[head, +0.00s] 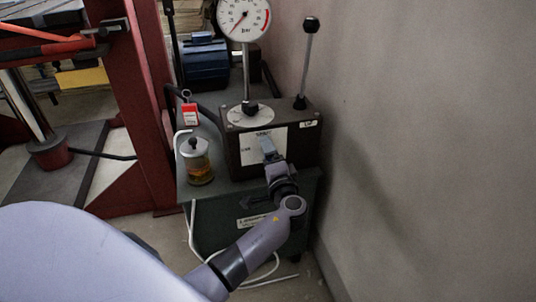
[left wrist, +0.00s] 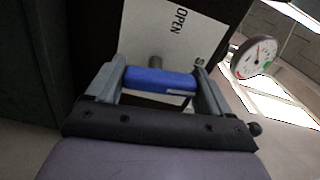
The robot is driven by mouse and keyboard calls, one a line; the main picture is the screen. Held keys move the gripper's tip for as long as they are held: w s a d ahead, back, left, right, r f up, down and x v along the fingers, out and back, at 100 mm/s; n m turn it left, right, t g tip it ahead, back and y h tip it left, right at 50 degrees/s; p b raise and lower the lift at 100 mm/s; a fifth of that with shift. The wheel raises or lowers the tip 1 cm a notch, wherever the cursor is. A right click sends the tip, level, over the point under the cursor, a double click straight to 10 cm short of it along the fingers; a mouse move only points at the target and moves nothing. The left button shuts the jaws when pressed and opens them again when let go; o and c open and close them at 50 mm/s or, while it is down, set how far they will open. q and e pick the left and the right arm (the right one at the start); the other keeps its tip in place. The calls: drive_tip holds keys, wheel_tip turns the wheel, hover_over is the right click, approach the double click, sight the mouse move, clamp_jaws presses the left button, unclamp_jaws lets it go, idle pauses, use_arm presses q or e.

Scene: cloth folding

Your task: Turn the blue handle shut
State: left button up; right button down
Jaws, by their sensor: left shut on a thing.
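The blue handle (left wrist: 160,79) is a short bar on a grey stem in front of a white plate (left wrist: 205,35). The plate reads "OPEN", and part of another word starting with S shows near the right finger. The bar lies roughly crosswise in the left wrist view. My left gripper (left wrist: 158,84) is shut on the handle, with one finger at each end of the bar. In the head view my left gripper (head: 267,145) is at the front of a dark box (head: 300,150) and hides the handle. My right gripper is not in view.
A round pressure gauge (head: 244,18) and a black-knobbed lever (head: 306,60) rise from the box. A jar (head: 197,162) and a red tag (head: 190,115) are left of it. A red frame (head: 140,110) stands farther left. A bare wall (head: 430,130) is close on the right.

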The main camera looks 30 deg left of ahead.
use_arm(q)
drive_tip(key=shift+r+m, duration=0.1)
drive_tip(key=shift+m, duration=0.5)
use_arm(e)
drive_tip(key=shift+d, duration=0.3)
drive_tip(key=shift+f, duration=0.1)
use_arm(q)
drive_tip(key=o, duration=0.9)
